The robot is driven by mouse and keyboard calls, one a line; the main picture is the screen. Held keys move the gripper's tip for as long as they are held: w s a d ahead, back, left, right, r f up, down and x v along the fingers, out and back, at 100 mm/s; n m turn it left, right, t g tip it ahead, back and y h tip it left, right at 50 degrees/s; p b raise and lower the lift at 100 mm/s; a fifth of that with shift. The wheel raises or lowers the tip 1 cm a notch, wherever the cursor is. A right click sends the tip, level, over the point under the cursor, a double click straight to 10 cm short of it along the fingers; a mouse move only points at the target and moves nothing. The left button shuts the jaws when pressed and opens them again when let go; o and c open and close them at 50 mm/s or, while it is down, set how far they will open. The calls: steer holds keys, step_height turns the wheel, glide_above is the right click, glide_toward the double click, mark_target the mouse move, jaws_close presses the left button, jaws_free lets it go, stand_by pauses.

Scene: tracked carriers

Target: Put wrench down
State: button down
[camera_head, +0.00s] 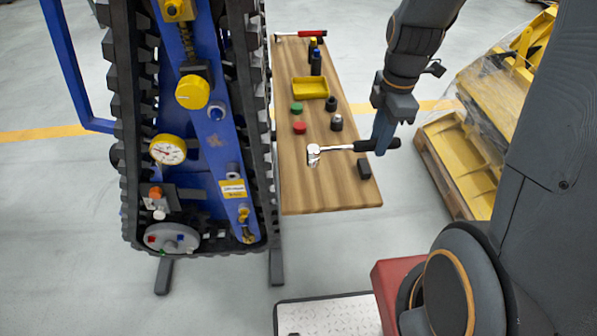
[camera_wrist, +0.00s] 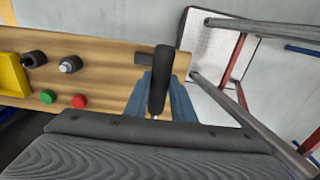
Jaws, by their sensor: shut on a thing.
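The wrench (camera_head: 313,154) has a chrome head and a black handle. In the head view it lies across the right side of the wooden table (camera_head: 325,198), its head pointing left over the table top. My gripper (camera_head: 383,145), with blue fingers, is shut on the black handle near the table's right edge. In the wrist view the handle (camera_wrist: 159,80) stands between the blue fingers of my gripper (camera_wrist: 160,100), and the chrome head is hidden. Whether the wrench touches the table top or hovers over it, I cannot tell.
The table holds a yellow tray (camera_head: 310,87), a green cap (camera_head: 297,108), a red cap (camera_head: 300,128), a black-and-silver part (camera_head: 336,123) and a black block (camera_head: 364,168). The tracked carrier (camera_head: 215,110) stands left; yellow crates (camera_head: 458,165) stand right. The table's near end is bare.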

steer(key=w+a, duration=0.3)
steer(key=a, duration=0.2)
steer(key=shift+f+p, duration=1.25)
steer(key=shift+f, duration=3.5)
steer(key=c, duration=1.5)
jaws_free()
steer(key=shift+r, duration=0.1)
step_height(320, 180, up, 12)
steer(key=b, duration=0.3)
steer(key=s+m, duration=0.3)
steer(key=m, duration=0.3)
steer(key=s+r+m+t, duration=0.1)
steer(key=s+m, duration=0.2)
steer(key=m, duration=0.3)
steer(key=s+m, duration=0.3)
steer(key=m, duration=0.3)
steer(key=shift+s+d+r+t, duration=0.15)
steer(key=shift+r+t, duration=0.15)
steer(key=shift+r, duration=0.05)
